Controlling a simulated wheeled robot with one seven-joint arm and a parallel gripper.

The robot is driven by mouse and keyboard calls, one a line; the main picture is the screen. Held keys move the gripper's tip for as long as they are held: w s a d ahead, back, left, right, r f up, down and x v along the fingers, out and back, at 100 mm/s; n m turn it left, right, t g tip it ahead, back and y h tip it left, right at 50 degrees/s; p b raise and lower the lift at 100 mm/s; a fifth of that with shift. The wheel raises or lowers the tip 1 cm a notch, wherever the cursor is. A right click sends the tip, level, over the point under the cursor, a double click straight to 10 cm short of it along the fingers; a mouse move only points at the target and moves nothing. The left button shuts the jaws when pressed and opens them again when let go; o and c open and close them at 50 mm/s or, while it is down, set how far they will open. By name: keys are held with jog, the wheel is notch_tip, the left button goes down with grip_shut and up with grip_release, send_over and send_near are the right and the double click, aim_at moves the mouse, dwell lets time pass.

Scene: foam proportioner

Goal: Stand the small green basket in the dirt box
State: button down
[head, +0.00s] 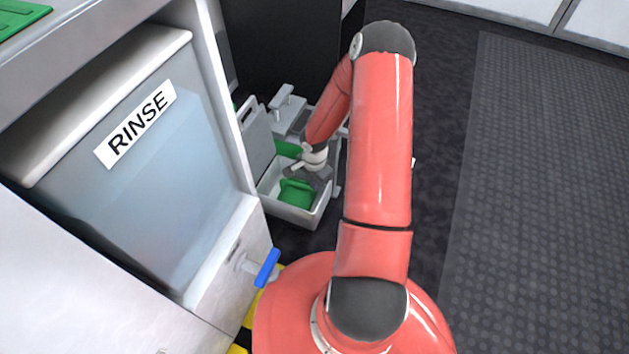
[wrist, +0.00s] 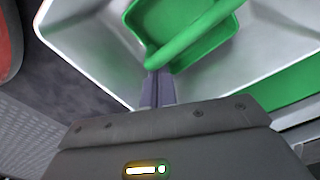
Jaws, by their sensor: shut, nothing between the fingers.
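The small green basket (head: 295,193) stands inside a pale grey open box (head: 302,217), which I take to be the dirt box. In the wrist view the basket (wrist: 178,18) shows from above with its handle (wrist: 195,36) crossing over it, inside the box's pale walls (wrist: 85,38). My gripper (wrist: 155,84) is shut and empty. Its fingertips reach the near end of the handle in the picture; I cannot tell whether they touch it. In the head view my gripper (head: 300,172) is over the box and partly hides its inside.
A grey stand with a tap-like top (head: 288,104) is behind the box. The RINSE tank (head: 150,150) with a blue-handled valve (head: 267,268) is at the left. A green surface (wrist: 290,92) lies beside the box. Dark floor is open at the right.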

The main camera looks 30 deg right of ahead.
jog(key=shift+s+a+f+b, duration=0.15)
jog(key=shift+a+b, duration=0.25)
jog(key=shift+b, duration=0.2)
jog(key=shift+a+b, duration=0.35)
jog(key=shift+a, duration=0.1)
jog(key=shift+s+r, duration=0.1)
jog(key=shift+r, duration=0.1)
notch_tip(320, 180, up, 10)
jog(key=p, duration=0.7)
jog(key=shift+f, duration=0.2)
jog(key=shift+r, duration=0.2)
